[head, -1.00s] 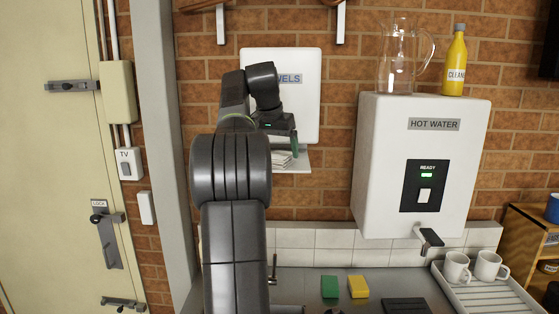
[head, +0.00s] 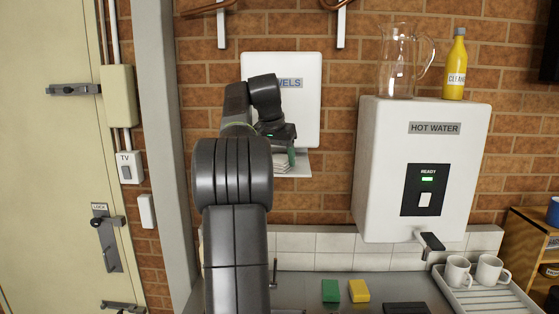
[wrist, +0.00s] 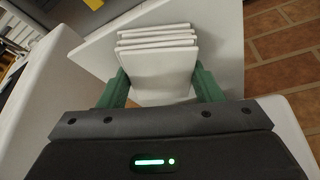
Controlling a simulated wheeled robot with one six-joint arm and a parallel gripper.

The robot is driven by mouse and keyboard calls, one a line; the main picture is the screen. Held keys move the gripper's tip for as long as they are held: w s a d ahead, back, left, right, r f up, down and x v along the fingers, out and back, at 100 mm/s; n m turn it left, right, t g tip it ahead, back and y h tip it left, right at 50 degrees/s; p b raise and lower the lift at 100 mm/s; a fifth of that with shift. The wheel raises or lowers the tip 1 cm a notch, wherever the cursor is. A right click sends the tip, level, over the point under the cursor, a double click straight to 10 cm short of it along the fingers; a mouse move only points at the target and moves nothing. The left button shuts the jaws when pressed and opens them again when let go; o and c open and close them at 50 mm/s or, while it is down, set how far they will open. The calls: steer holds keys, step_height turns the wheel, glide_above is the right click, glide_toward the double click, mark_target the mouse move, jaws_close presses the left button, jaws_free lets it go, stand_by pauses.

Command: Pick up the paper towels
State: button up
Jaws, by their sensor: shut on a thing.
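The paper towels (wrist: 158,72) are a small stack of white folded sheets, seen in the wrist view between my gripper's two green fingers. My gripper (wrist: 163,88) is shut on the stack, with one finger against each side. In the head view the towels (head: 282,165) show partly behind my gripper (head: 284,157), on or just above the shelf of the white towel dispenser (head: 305,110). My arm hides part of the dispenser and its label. I cannot tell whether the stack is clear of the shelf.
A white hot water unit (head: 385,200) hangs to the right, with a glass jug (head: 398,75) and a yellow cleaner bottle (head: 456,68) on top. Below are a green sponge (head: 330,290), a yellow sponge (head: 358,290) and mugs on a tray (head: 500,300). The brick wall is close behind.

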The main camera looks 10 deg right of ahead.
mark_target(279, 159)
steer(key=shift+s+r, duration=0.15)
steer(key=shift+r, duration=0.35)
step_height(279, 159, up, 6)
steer(key=shift+f, duration=0.25)
steer(key=shift+s+r, duration=0.1)
steer(key=shift+r, duration=0.1)
steer(key=s+a+b, duration=0.2)
steer(key=s+b, duration=0.1)
steer(key=s, duration=0.6)
steer(key=s+a+b, duration=0.2)
steer(key=s+b, duration=0.2)
steer(key=s, duration=0.6)
steer(key=o, duration=0.3)
steer(key=shift+c, duration=0.7)
steer(key=shift+s, duration=0.1)
